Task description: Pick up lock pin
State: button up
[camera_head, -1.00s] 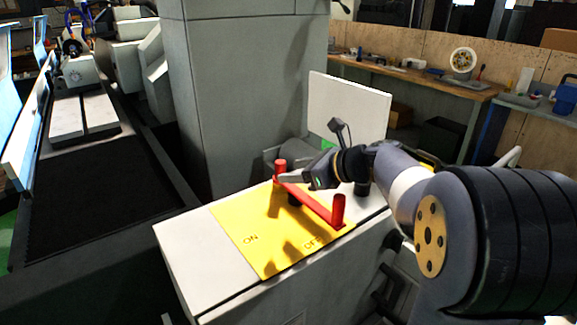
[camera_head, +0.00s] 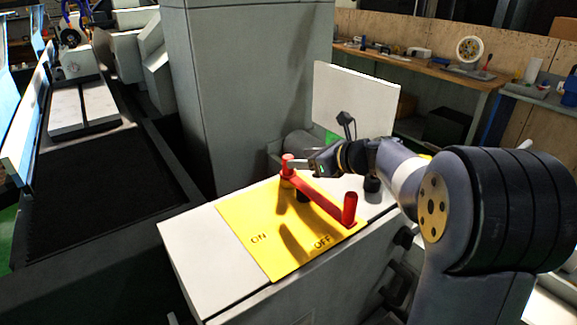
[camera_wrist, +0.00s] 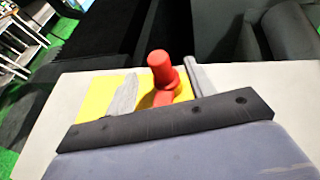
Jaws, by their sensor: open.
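A red lever bar (camera_head: 322,202) lies across a yellow plate marked ON and OFF. Two upright red pegs stand at its ends: a far left peg (camera_head: 287,166) and a near right peg (camera_head: 350,208). I cannot tell for certain which is the lock pin. My gripper (camera_head: 297,164) is at the far left peg, its fingers pointing left. In the wrist view, that red peg (camera_wrist: 162,68) stands between the two spread grey fingers of my gripper (camera_wrist: 158,86), with gaps showing beside it. The peg's lower part is partly hidden by the gripper body.
The yellow plate (camera_head: 260,222) sits on a white machine cabinet (camera_head: 190,255). A tall grey column (camera_head: 245,90) rises behind it, and a white panel (camera_head: 355,100) stands behind my gripper. A dark knob (camera_head: 372,184) is right of the lever. A workbench (camera_head: 430,68) lies farther back.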

aim_at(292, 158)
jog(key=x, duration=0.4)
jog(key=shift+a+f, duration=0.15)
jog(key=shift+f, duration=0.15)
jog(key=shift+s, duration=0.1)
grip_shut()
